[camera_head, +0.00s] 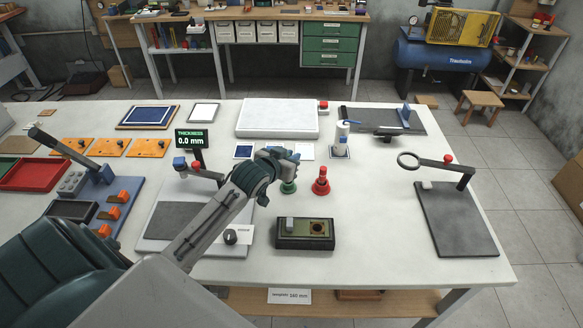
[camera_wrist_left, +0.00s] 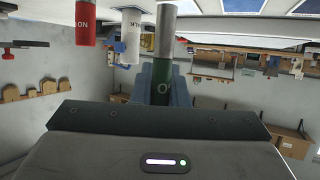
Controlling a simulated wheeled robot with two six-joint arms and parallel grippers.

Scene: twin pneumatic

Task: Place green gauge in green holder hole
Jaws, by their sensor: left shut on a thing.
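My left gripper (camera_head: 289,155) is over the middle of the table. In the left wrist view, its fingers (camera_wrist_left: 165,85) are shut on the green gauge (camera_wrist_left: 161,97), which has white lettering and a bare metal end (camera_wrist_left: 165,32) pointing toward the table. In the head view the gripper mostly hides the gauge. The green holder (camera_head: 288,187) stands right below the gripper; its hole is hidden, and I cannot tell whether the metal end is in it. My right gripper is out of view.
A red gauge (camera_head: 321,176) in a red base stands close to the right of the green holder. A white and blue device (camera_head: 341,137) stands behind.

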